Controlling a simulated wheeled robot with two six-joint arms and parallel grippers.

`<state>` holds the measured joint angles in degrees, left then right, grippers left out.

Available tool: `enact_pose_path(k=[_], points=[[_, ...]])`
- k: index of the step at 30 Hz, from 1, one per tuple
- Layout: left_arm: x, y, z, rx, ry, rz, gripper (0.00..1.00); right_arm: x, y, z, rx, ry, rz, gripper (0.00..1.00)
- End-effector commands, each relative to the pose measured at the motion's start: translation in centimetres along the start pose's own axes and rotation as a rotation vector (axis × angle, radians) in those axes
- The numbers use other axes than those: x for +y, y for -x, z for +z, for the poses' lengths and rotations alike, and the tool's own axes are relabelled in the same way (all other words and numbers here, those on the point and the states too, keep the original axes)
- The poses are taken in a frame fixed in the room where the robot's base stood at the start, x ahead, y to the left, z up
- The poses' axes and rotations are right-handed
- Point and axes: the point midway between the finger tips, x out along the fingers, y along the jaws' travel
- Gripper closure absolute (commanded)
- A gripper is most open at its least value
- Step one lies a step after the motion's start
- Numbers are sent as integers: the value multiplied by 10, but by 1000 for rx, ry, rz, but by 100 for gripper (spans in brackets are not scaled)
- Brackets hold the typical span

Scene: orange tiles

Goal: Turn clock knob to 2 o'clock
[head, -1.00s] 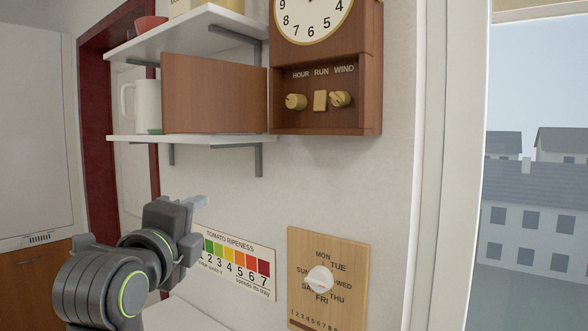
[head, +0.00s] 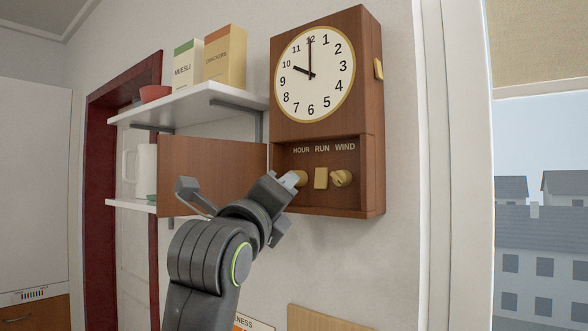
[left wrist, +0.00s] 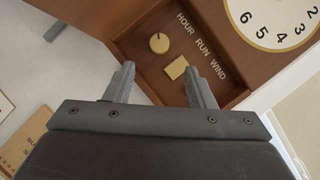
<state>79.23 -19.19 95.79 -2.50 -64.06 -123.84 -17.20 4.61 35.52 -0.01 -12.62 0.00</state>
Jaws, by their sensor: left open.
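A wooden wall clock (head: 312,75) has a white dial; its dark hand points near 10 and its red hand near 12. In the recess below, the brass HOUR knob (head: 301,178), RUN piece (head: 320,178) and WIND knob (head: 341,178) sit in a row. My left gripper (head: 289,181) is at the HOUR knob's left in the head view and partly covers it. In the left wrist view the open jaws (left wrist: 160,72) are empty, with the HOUR knob (left wrist: 159,43) beyond and between the fingertips. Contact is not visible. My right gripper is not in view.
A brown wooden panel (head: 205,165) stands out at the clock's left. White shelves (head: 190,105) hold boxes and a red bowl (head: 155,93). A window (head: 535,190) is at the right.

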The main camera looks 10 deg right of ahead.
Motion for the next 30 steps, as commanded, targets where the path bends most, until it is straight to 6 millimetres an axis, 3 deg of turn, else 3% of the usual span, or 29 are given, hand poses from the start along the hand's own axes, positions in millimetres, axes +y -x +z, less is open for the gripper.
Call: enact_pose_path(k=[1,6,15,30], points=[[-3,-11,3,3,0,4,50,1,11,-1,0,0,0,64],[-3,-41,3,2,0,4,50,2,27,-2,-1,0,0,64],[-1,-78,2,1,0,3,50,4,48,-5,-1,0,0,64],[1,-89,0,-1,1,0,50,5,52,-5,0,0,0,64]])
